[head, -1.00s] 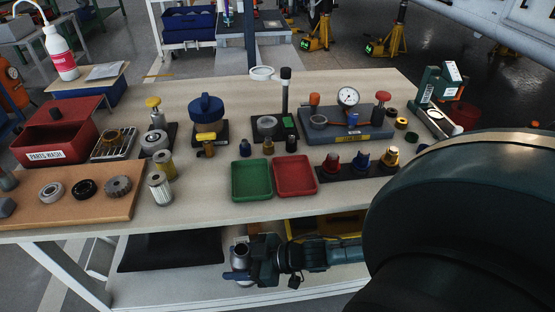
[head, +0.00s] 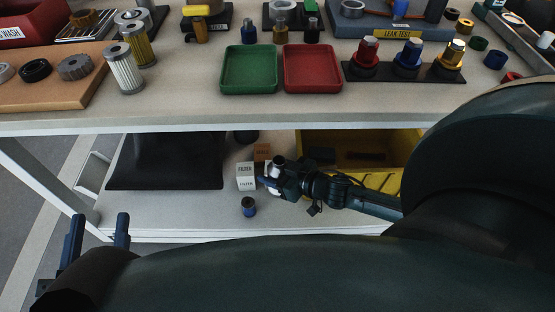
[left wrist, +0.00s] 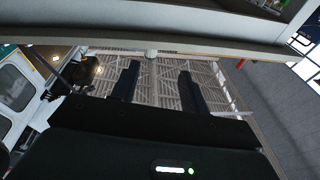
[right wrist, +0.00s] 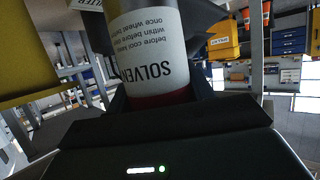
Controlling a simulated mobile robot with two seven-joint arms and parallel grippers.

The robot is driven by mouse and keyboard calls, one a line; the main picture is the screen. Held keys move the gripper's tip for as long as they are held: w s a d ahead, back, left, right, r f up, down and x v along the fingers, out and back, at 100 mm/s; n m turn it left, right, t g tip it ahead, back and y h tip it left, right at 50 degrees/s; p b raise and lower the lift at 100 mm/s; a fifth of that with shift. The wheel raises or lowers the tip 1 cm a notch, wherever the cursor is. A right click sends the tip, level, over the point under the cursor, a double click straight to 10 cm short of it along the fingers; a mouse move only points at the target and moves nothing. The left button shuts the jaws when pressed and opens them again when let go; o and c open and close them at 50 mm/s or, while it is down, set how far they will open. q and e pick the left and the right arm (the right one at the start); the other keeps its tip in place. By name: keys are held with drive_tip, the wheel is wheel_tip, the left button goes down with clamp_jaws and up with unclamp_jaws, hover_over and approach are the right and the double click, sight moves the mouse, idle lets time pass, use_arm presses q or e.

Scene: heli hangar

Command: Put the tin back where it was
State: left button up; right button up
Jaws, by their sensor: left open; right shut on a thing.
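The solvent tin (right wrist: 155,45) has a white label with dark print and a red band, and fills the space between my right gripper's fingers in the right wrist view. In the head view the tin (head: 278,160) is mostly hidden by my right gripper (head: 272,181), which is shut on it over the lower shelf (head: 190,212). I cannot tell whether the tin touches the shelf. My left gripper (head: 100,218) is open and empty at the lower left, outside the bench; it also shows in the left wrist view (left wrist: 158,80).
White filter boxes (head: 245,177) and a brown box (head: 262,152) stand close left of the tin. A small blue can (head: 249,207) stands in front. A yellow crate (head: 385,182) is behind my right arm. A black sheet (head: 165,165) lies left. The bench top (head: 200,112) overhangs.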

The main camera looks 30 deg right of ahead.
wheel_tip(320, 180, down, 6)
drive_tip(key=shift+r+b, duration=0.2)
drive_tip(key=shift+b, duration=1.05)
wheel_tip(320, 180, down, 8)
drive_tip(key=b, duration=0.5)
drive_tip(key=shift+r, duration=0.15)
drive_tip(key=shift+f, duration=0.3)
use_arm(q)
wheel_tip(320, 180, up, 7)
drive_tip(key=m+t+h, duration=0.2)
drive_tip(key=m+h, duration=0.4)
drive_tip(key=h, duration=0.1)
drive_tip(key=shift+w+a+r+m+h, duration=0.15)
drive_tip(key=shift+w+m+h, duration=0.15)
